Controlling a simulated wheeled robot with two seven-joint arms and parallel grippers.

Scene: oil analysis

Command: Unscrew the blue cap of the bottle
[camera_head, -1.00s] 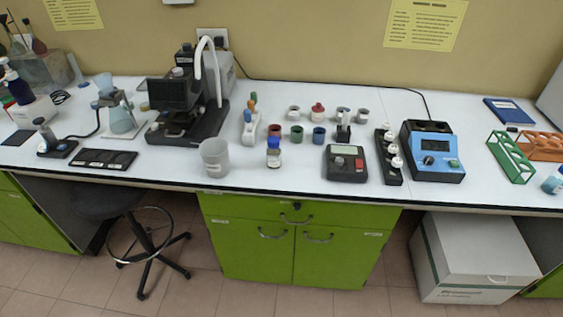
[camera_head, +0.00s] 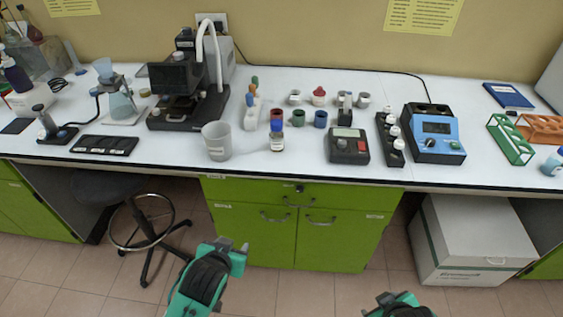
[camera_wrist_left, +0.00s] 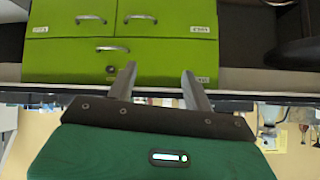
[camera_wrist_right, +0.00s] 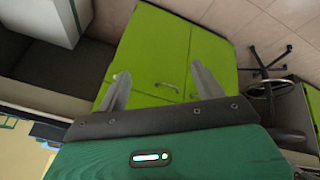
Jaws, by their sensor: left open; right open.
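The bottle (camera_head: 277,142) stands upright near the front edge of the bench in the head view. It is small, with a pale label, and its blue cap (camera_head: 276,125) is on top. A red jar touches or overlaps it from behind in the picture. My left gripper (camera_head: 233,244) is open and empty, low in front of the green cabinet; its spread fingers also show in the left wrist view (camera_wrist_left: 158,82). My right gripper (camera_head: 383,304) is at the bottom edge, partly cut off; it is open and empty in the right wrist view (camera_wrist_right: 160,85).
A grey beaker (camera_head: 217,141) stands left of the bottle. A dark meter (camera_head: 348,146) and a blue device (camera_head: 434,135) stand to the right. Several small jars are behind. The bench's front edge (camera_head: 300,180) lies between my grippers and the bottle.

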